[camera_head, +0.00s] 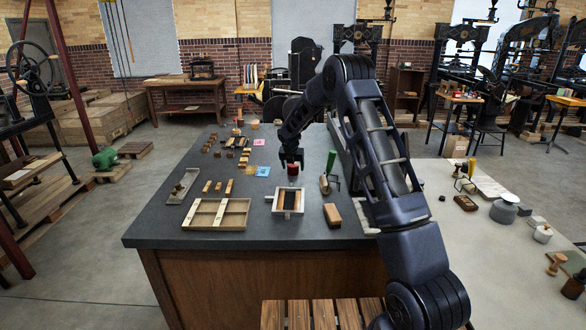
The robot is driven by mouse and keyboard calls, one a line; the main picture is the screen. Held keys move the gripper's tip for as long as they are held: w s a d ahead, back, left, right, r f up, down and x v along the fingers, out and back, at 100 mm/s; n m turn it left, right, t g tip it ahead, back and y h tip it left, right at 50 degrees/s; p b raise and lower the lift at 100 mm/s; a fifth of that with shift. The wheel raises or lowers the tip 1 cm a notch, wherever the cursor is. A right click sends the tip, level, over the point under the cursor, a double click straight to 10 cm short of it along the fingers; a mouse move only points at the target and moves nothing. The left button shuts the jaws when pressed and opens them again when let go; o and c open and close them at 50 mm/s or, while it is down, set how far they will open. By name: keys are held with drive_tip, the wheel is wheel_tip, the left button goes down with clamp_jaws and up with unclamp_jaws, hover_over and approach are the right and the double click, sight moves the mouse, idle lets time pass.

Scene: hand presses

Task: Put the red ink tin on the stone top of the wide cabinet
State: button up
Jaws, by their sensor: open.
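The red ink tin (293,170) is a small red cylinder over the dark top of the wooden cabinet, just behind a small light-framed tray (288,211). My gripper (292,164) points down right at the tin, with its open fingers close around or just above it. At this size I cannot tell whether the fingers touch it, or whether the tin rests on the surface. The dark stone top (180,225) is wide and has a wooden front. A paler stone top (460,245) lies to the right, partly hidden behind my arm.
A shallow wooden tray (217,227), small blocks (218,186), a brown block (332,214) and a green-handled roller (330,163) lie around the tin. Grey weights (503,211) and tools stand on the pale top.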

drive_tip(key=d+v, duration=0.1)
drive_tip(key=v, duration=0.9)
drive_tip(key=s+d+r+m, duration=0.8)
drive_tip(key=s+d+r, duration=0.15)
drive_tip(key=s, duration=0.35)
drive_tip(key=s+d+r+m, duration=0.8)
drive_tip(key=s+r+m, duration=0.1)
drive_tip(key=s+r, duration=0.25)
drive_tip(key=s+d+f+m, duration=0.1)
drive_tip(key=s+m, duration=0.4)
drive_tip(key=s, duration=0.5)
drive_tip(key=s+d+f+m, duration=0.1)
drive_tip(key=s+d+m, duration=0.3)
drive_tip(key=s, duration=0.6)
drive_tip(key=s+d+f+m+y, duration=0.1)
drive_tip(key=s+d+m, duration=0.2)
drive_tip(key=s+m, duration=0.4)
drive_tip(key=s, duration=0.3)
drive_tip(key=shift+d, duration=0.25)
